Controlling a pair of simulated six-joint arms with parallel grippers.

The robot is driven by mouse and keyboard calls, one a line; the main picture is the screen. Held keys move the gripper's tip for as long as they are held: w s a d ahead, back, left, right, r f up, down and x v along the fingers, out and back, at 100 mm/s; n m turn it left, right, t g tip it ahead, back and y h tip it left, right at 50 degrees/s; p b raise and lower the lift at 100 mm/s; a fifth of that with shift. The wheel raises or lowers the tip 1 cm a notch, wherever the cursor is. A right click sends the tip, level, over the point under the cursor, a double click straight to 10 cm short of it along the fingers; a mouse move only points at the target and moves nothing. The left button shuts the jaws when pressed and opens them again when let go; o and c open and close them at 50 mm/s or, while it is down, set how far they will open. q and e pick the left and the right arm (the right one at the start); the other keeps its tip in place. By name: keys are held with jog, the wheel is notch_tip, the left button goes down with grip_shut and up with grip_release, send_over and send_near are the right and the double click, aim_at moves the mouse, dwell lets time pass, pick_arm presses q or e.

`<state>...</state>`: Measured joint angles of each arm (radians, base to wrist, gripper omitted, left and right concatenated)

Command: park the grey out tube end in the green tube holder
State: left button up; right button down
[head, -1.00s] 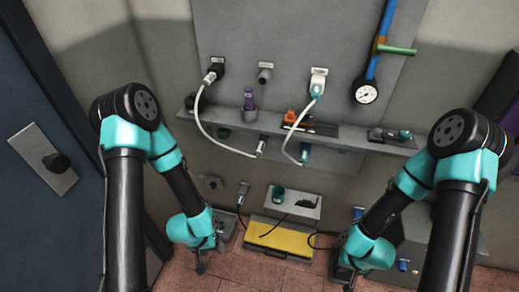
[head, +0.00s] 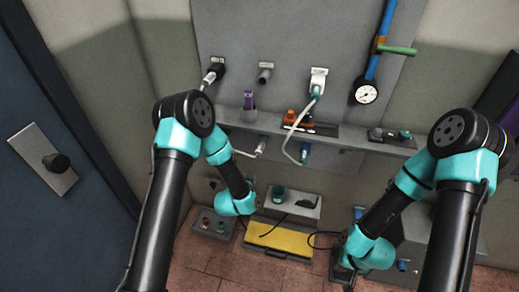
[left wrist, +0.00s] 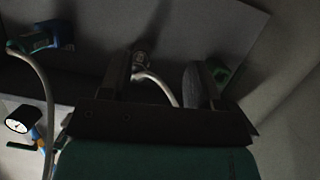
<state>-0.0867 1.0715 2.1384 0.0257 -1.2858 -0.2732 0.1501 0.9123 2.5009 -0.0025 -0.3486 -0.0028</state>
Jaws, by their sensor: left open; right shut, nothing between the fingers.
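The grey out tube end (head: 260,147) hangs under the wall shelf on a pale tube, whose upper part my left arm hides. In the left wrist view a grey tube end (left wrist: 140,60) with its pale tube lies ahead, near the left finger. My left gripper (left wrist: 160,72) is open; no contact with the tube end is visible. The green tube holder (left wrist: 220,72) shows beyond the right finger there; my left arm covers its place in the head view. My right gripper (head: 345,270) is shut and empty, low at the right.
A second pale tube (head: 287,140) ends at the blue holder (head: 306,152). The shelf (head: 350,139) runs along the wall above. Below are a grey box (head: 297,207), a yellow-lidded case (head: 278,240) and a control box (head: 212,225). A gauge (head: 366,94) hangs upper right.

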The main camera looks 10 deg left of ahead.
aim_at(261, 145)
pick_arm(q)
jog(key=w+d+r+t, duration=0.2)
jog(key=r, duration=0.1)
jog(key=w+d+r+t, duration=0.1)
jog(key=w+r, duration=0.1)
jog(key=shift+t, duration=0.3)
jog(key=shift+w+d, duration=0.15)
jog(key=shift+w, duration=1.3)
jog(key=shift+w+d, duration=0.15)
jog(key=shift+w, duration=1.25)
jog(key=shift+w+d, duration=0.15)
jog(key=shift+w, duration=1.4)
jog(key=shift+w+r, duration=0.1)
jog(key=shift+r, duration=0.1)
jog(key=shift+c, duration=0.4)
grip_shut()
jog(key=shift+d, duration=0.1)
